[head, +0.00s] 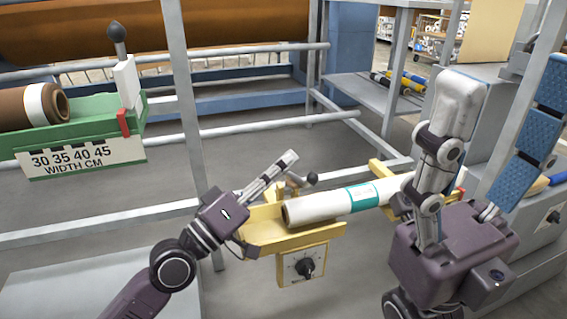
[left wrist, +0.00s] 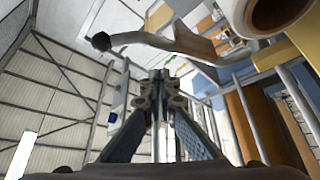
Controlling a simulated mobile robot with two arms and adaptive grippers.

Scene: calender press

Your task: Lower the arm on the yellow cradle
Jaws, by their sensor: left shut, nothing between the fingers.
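The yellow cradle (head: 265,228) holds a white roll (head: 328,206) with a teal band. Its arm ends in a dark ball knob (head: 312,178), seen just behind the roll's near end; most of the arm is hidden. In the left wrist view the pale arm (left wrist: 150,39) stands out above the roll, its knob (left wrist: 101,42) at the left end. My left gripper (head: 290,158) is shut and empty, its fingertips just left of the knob; I see no clear contact.
A green cradle (head: 80,110) with a brown roll (head: 25,106) and an upright white arm (head: 127,82) stands at the left. A dial box (head: 303,264) hangs under the yellow cradle. Grey frame posts (head: 185,100) and rails surround the work area. A grey shelf (head: 375,90) stands behind.

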